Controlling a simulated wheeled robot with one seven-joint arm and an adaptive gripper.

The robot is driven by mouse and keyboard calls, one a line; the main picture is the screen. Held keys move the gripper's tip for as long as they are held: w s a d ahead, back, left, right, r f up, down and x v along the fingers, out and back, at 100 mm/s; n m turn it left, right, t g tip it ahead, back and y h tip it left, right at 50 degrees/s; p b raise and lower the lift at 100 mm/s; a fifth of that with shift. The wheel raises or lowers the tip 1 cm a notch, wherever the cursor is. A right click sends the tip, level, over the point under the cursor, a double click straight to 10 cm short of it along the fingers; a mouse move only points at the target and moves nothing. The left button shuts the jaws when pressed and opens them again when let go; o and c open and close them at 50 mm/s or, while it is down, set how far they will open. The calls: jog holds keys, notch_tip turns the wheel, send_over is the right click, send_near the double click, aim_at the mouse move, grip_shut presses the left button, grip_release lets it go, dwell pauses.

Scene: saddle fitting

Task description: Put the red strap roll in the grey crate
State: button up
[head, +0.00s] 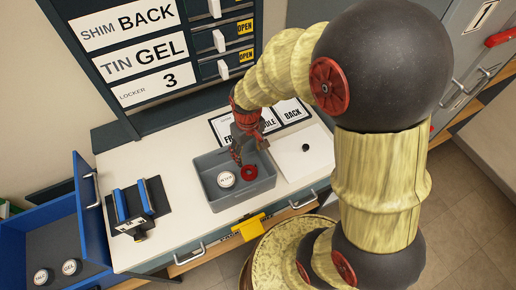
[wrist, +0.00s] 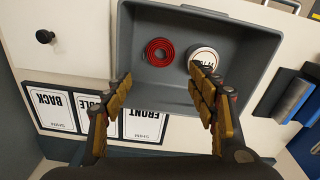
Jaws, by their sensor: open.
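The grey crate (head: 262,190) stands on the white worktop in the head view, below my gripper (head: 242,155). It also shows in the wrist view (wrist: 262,57). The red strap roll (head: 249,171) lies in the crate. In the wrist view the roll (wrist: 159,52) is a flat red coil on the crate's floor. My gripper (wrist: 165,88) is open and empty in the wrist view. Its fingers are spread over the near part of the crate, apart from the roll. A round white tin (head: 226,179) lies in the crate beside the roll; one finger partly overlaps its edge in the wrist view.
A white lid with a black knob (head: 306,147) lies right of the crate. Printed cards (head: 290,112) lie behind it. A blue-padded stand (head: 135,203) is at the left, near an open blue drawer (head: 60,240) with two tins. A yellow tag (head: 250,226) hangs at the front edge.

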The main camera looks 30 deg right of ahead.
jog(key=s+r+t, duration=0.1)
jog(key=s+r, duration=0.3)
jog(key=r, duration=0.4)
jog(key=s+r+m+t, duration=0.1)
jog(key=s+r, duration=0.3)
jog(key=r, duration=0.4)
jog(key=s+r+m+t, duration=0.1)
jog(key=s+r+t, duration=0.2)
jog(key=s+r, duration=0.2)
notch_tip(320, 180, up, 3)
jog(key=shift+r, duration=0.1)
jog(key=shift+d, duration=0.1)
jog(key=shift+s+f+b, duration=0.1)
jog(key=shift+f+b, duration=0.85)
jog(key=shift+b, duration=0.05)
